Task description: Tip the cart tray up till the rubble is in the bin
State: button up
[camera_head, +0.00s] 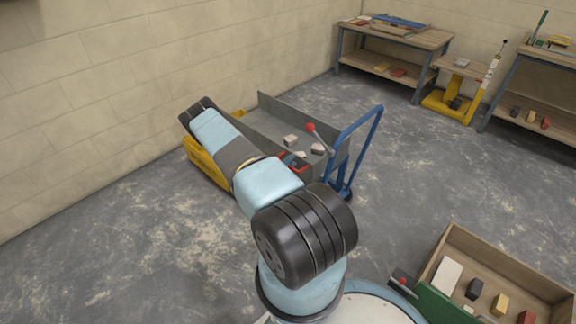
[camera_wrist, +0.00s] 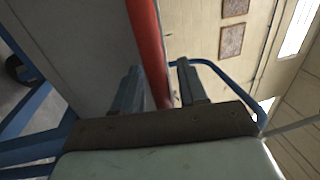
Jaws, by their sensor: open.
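The cart's grey tray (camera_head: 268,101) lies roughly level in the head view, with several pale rubble pieces (camera_head: 291,140) in it. A blue push handle (camera_head: 362,140) rises at its right end, and a lever with a red knob (camera_head: 311,127) stands near it. A yellow bin (camera_head: 205,168) is at the tray's left end; my arm hides most of its inside. My gripper (camera_wrist: 158,68) is open in the wrist view, its fingers either side of a red bar (camera_wrist: 150,45) along a grey panel. I cannot tell whether they touch it. The bar's red also shows in the head view (camera_head: 293,168).
A wooden box (camera_head: 455,233) with several blocks stands at the lower right. Workbenches (camera_head: 425,39) and a yellow pallet-like stand (camera_head: 446,107) are at the back right. A block wall (camera_head: 130,85) runs behind the bin. The floor at left and centre right is clear.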

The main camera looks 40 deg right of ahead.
grip_shut()
dwell(0.4)
